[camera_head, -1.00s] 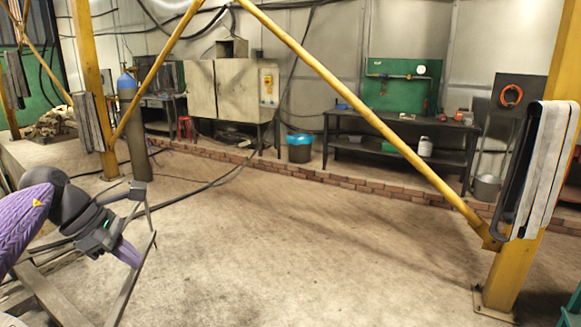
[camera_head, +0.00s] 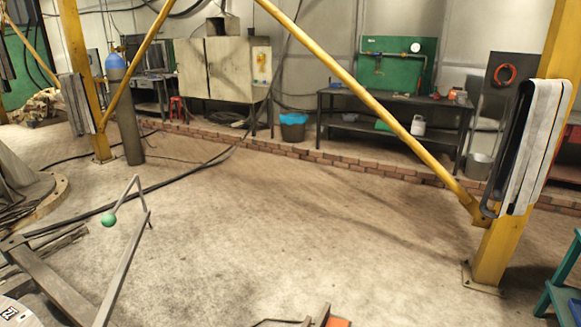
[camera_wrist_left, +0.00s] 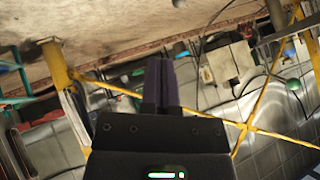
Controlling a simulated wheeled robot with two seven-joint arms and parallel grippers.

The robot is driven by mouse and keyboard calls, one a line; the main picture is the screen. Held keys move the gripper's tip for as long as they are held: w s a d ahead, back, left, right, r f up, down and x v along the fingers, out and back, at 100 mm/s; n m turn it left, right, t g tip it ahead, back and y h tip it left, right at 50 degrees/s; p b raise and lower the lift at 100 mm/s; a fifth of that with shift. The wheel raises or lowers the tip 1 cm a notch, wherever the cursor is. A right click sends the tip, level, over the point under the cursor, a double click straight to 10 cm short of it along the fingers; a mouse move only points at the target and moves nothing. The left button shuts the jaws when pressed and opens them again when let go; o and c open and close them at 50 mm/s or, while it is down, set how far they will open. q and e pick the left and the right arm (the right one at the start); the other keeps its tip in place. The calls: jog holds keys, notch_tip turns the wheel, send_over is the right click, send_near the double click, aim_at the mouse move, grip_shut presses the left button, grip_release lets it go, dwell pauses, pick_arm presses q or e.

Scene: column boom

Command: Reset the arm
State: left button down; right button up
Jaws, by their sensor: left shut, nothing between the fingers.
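A thin metal arm (camera_head: 125,198) with a green ball knob (camera_head: 108,219) on its lower end stands at the left in the head view. My left gripper is out of the head view. The left wrist view shows its dark purple fingers (camera_wrist_left: 160,82) together, with nothing between them. My right gripper is in neither view.
A yellow column (camera_head: 512,240) with a grey padded wrap (camera_head: 530,140) stands at right, with a slanted yellow brace (camera_head: 370,100). The middle floor is clear.

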pick_arm(q)
jog(key=s+f+n+g+h, duration=0.1)
jog(key=s+n+g, duration=0.15)
jog(key=s, duration=0.45)
jog(key=s+f+n+g, duration=0.2)
jog(key=s+g, duration=0.2)
jog(key=s, duration=0.2)
jog(key=s+a+f+g+b, duration=0.1)
jog(key=s+f+b, duration=0.15)
jog(key=f, duration=0.85)
jog(key=s+f+b, duration=0.1)
jog(key=f+b, duration=0.2)
jog(key=f, duration=0.9)
jog(key=s+a+f+g+b, duration=0.1)
jog(key=s+a+f+b, duration=0.1)
jog(key=s+f, duration=0.5)
jog(key=s+a+f+m+g+b, duration=0.1)
jog(key=s+a+f+b, duration=0.1)
jog(key=s+f, duration=0.5)
jog(key=shift+s+a+f+y+b, duration=0.3)
jog(key=shift+s+a, duration=0.25)
jog(key=shift+s, duration=0.35)
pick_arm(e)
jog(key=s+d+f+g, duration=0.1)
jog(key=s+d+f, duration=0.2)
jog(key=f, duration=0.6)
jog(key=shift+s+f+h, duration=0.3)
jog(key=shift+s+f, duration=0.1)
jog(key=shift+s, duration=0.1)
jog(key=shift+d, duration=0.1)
